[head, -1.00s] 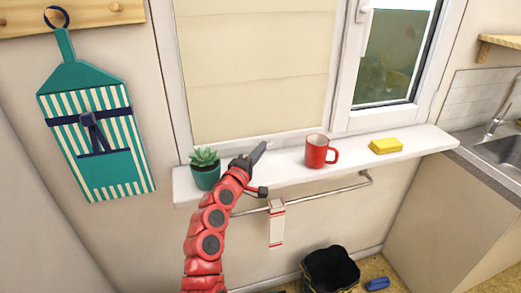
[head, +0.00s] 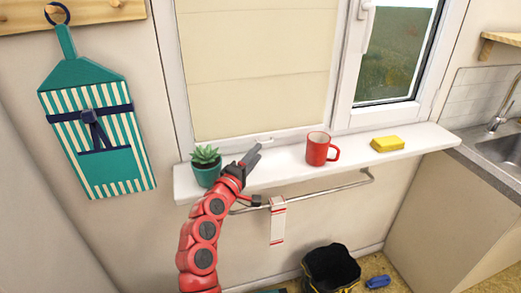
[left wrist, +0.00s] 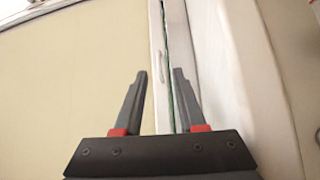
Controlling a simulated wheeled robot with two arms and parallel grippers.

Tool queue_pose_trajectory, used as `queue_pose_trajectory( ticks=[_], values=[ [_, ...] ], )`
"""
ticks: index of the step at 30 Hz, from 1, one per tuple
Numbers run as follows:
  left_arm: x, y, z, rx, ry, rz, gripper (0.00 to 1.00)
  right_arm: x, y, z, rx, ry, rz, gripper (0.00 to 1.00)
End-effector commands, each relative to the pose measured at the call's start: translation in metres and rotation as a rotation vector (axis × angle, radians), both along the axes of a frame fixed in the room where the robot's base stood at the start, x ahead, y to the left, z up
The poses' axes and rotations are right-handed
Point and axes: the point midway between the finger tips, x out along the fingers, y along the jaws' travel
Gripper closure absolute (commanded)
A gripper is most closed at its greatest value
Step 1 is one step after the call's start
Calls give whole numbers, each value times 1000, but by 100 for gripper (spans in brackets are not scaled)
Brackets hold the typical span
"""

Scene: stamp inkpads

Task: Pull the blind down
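The cream blind (head: 255,65) covers the left window pane down to its bottom rail. A small pale handle (head: 263,139) shows at the pane's lower edge. The blind also fills the left of the left wrist view (left wrist: 70,90), and the handle (left wrist: 162,71) shows there on a pale rail. My left gripper (head: 252,156) is over the sill, just below the handle in the head view. In the left wrist view its two fingers (left wrist: 161,74) stand apart with nothing between them, the handle showing beyond the gap. My right gripper is not in view.
On the white sill (head: 285,170) stand a potted plant (head: 206,168) left of the gripper, a red mug (head: 318,150) and a yellow sponge (head: 387,144) to the right. A rail (head: 325,190) with a cloth (head: 278,222) runs below. An apron (head: 95,130) hangs at left.

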Motion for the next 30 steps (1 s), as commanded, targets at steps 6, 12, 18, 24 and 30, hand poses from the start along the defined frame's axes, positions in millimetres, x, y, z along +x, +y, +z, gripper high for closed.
queue_pose_trajectory(
  ticks=[6,12,18,24,30],
  values=[
    [-42,24,-4,-3,-4,7,60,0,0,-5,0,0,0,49],
    [-81,44,-9,-3,-1,6,60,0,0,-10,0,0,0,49],
    [-108,57,-10,-3,-3,4,60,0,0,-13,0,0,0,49],
    [-118,61,-11,-1,-2,2,60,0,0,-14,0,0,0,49],
    [-118,61,-10,-1,-2,2,60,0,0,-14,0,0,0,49]
  ],
)
